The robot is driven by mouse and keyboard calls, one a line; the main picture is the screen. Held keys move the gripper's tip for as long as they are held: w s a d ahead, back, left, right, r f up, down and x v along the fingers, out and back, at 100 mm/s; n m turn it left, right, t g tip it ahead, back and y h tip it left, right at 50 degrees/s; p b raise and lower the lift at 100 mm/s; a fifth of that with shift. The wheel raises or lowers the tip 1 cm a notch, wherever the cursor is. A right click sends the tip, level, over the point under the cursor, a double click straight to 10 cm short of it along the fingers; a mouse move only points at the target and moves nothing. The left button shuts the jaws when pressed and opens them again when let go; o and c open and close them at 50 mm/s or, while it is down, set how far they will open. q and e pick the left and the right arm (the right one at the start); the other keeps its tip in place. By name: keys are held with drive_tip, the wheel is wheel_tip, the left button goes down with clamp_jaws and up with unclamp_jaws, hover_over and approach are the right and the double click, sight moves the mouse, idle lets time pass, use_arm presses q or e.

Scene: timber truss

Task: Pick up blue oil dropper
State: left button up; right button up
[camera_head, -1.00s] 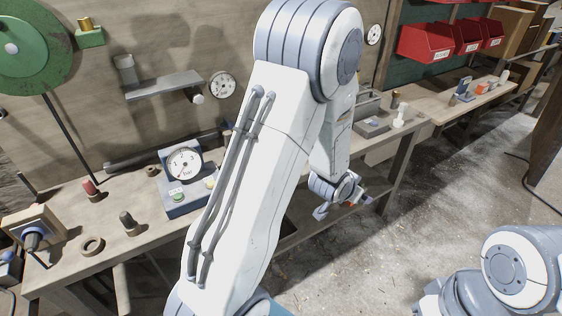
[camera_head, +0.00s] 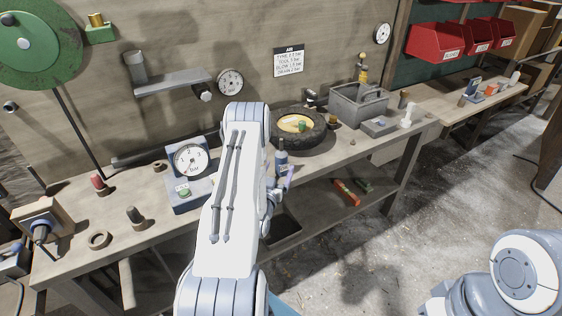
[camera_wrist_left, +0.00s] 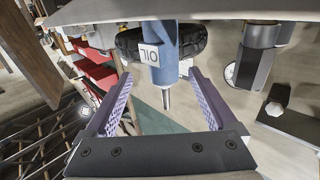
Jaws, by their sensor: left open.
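The blue oil dropper (camera_wrist_left: 165,58) has a white label reading OIL, upside down in the left wrist view, and a thin metal nozzle. In the head view the dropper (camera_head: 282,158) stands upright near the bench's front edge. My left gripper (camera_wrist_left: 157,78) is open, its purple fingers to either side of the dropper's nozzle and lower picture part of the body. I see gaps between the fingers and the dropper. In the head view the left gripper (camera_head: 285,180) is partly hidden behind my arm. My right gripper is out of view; only part of that arm shows.
A black tyre (camera_head: 297,130) with a yellow hub lies behind the dropper. A pressure gauge block (camera_head: 188,172) stands left of my arm. A grey toolbox (camera_head: 358,105) stands further right. Red and green tools (camera_head: 347,192) lie on the lower shelf.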

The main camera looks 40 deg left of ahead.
sight(280, 164)
use_arm(q)
drive_tip(key=shift+a+p+x, duration=0.1)
drive_tip(key=shift+p+x, duration=0.3)
drive_tip(key=shift+x, duration=1.15)
drive_tip(key=shift+a+p+x, duration=0.15)
drive_tip(key=shift+p+x, duration=0.25)
drive_tip(key=shift+x, duration=1.15)
drive_tip(key=shift+s+f, duration=0.1)
drive_tip(key=shift+f, duration=0.05)
clamp_jaws()
